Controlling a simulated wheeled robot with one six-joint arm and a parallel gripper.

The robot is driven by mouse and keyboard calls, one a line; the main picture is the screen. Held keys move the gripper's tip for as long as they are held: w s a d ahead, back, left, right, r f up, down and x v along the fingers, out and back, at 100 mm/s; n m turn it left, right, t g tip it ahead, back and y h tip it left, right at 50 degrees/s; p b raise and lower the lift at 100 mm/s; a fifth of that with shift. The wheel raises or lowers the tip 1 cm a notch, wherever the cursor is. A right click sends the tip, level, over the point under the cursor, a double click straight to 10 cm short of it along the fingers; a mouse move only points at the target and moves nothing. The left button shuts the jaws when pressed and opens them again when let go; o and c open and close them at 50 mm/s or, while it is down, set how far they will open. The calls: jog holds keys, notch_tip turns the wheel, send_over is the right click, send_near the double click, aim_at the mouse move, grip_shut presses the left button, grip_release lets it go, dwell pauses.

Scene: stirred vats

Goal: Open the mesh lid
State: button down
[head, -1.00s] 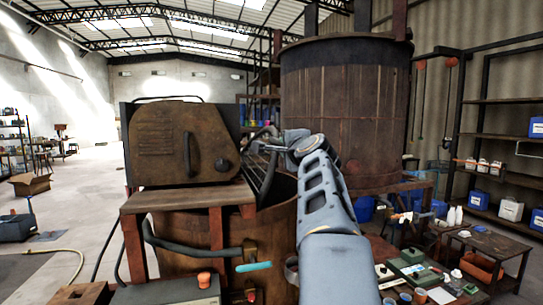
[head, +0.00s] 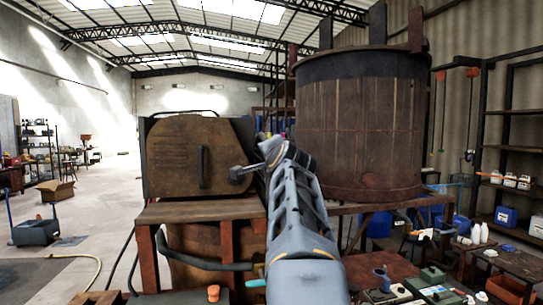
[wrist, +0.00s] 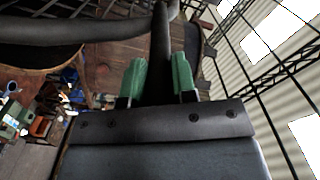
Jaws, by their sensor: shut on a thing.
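The lower vat (head: 190,242) is a rust-brown round tub under a wooden frame, left of centre in the head view. My arm covers its opening and the mesh lid there, so I cannot tell the lid's angle. My gripper (wrist: 160,82) shows in the wrist view with two green fingertips, one on each side of a dark upright bar (wrist: 161,50). It is shut on this bar, which looks like the mesh lid's handle. The bar meets a thicker dark bar across the top of the view. In the head view the fingertips are hidden.
A large brown tank (head: 360,130) rises behind to the right. A low table with small items (head: 433,281) is at lower right. Open floor (head: 110,200) lies at left.

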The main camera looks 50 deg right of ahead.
jog(key=c, duration=0.9)
grip_release()
jog(key=shift+s+a+b, duration=0.35)
jog(key=shift+s, duration=0.15)
jog(key=b+v, duration=0.4)
jog(key=v, duration=0.8)
jog(key=shift+s+a, duration=0.2)
jog(key=shift+s, duration=0.1)
jog(key=shift+s+d, duration=0.1)
